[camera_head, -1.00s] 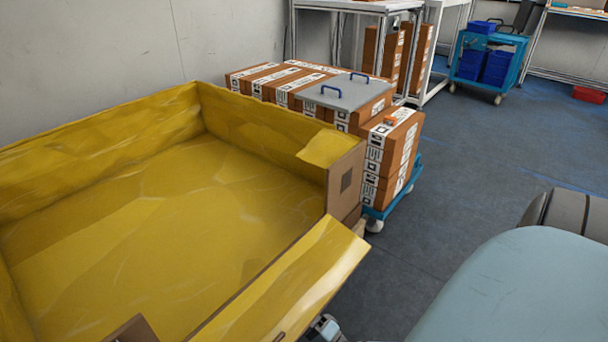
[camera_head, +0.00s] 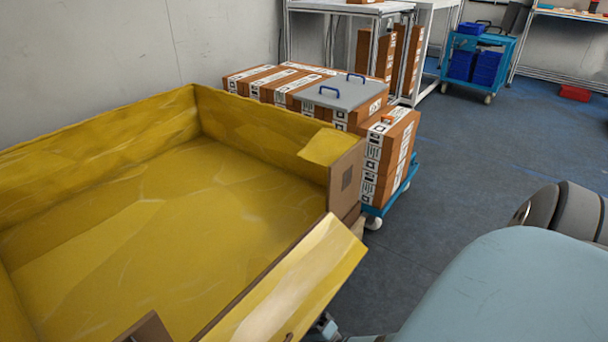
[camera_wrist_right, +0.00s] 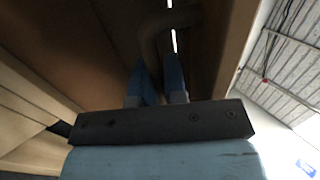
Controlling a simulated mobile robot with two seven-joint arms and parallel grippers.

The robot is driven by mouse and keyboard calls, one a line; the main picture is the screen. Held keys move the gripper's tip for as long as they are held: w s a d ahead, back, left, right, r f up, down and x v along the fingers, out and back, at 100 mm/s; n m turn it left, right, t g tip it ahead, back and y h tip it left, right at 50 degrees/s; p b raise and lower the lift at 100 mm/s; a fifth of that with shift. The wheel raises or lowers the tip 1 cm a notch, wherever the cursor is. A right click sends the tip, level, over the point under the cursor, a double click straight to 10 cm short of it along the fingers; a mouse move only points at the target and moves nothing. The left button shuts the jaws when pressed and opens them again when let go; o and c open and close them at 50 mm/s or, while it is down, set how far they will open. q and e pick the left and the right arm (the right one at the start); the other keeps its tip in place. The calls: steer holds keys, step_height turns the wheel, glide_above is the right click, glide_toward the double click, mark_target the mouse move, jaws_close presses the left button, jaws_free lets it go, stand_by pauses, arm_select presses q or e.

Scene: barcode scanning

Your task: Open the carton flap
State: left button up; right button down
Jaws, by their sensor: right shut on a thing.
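The large carton (camera_head: 345,190) is open at the top and lined with yellow sheet. Its near side flap (camera_head: 300,275), yellow inside, leans outward, away from the carton's inside. In the right wrist view, my right gripper (camera_wrist_right: 158,65) has its two blue fingers close together at a brown curved handle-like part (camera_wrist_right: 152,42) by the brown board (camera_wrist_right: 100,50). It is shut on that part, though the contact is dark and hard to see. In the head view only a small piece of what looks like my right gripper shows below the flap. My left gripper is out of view.
Brown labelled boxes (camera_head: 385,160) stand on a blue wheeled cart (camera_head: 405,190) behind the carton, with a grey lid (camera_head: 342,95) on top. A wall is at the left. Open floor (camera_head: 470,150) lies to the right. A blue trolley (camera_head: 480,60) stands far back.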

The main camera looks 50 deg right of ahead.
stand_by(0.3)
steer(key=c, duration=1.2)
jaws_free()
steer(key=shift+f, duration=0.1)
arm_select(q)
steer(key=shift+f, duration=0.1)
arm_select(e)
steer(key=shift+s+f, duration=0.3)
steer(key=shift+s, duration=0.15)
steer(key=shift+v, duration=1.15)
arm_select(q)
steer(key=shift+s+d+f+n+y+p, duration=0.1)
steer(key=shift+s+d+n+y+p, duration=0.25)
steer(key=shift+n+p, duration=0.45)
arm_select(e)
steer(key=s, duration=0.8)
steer(key=s+d, duration=0.1)
steer(key=s, duration=0.2)
steer(key=shift+s+r, duration=0.15)
steer(key=shift+s, duration=0.25)
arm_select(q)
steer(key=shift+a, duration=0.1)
arm_select(e)
steer(key=shift+o, duration=0.2)
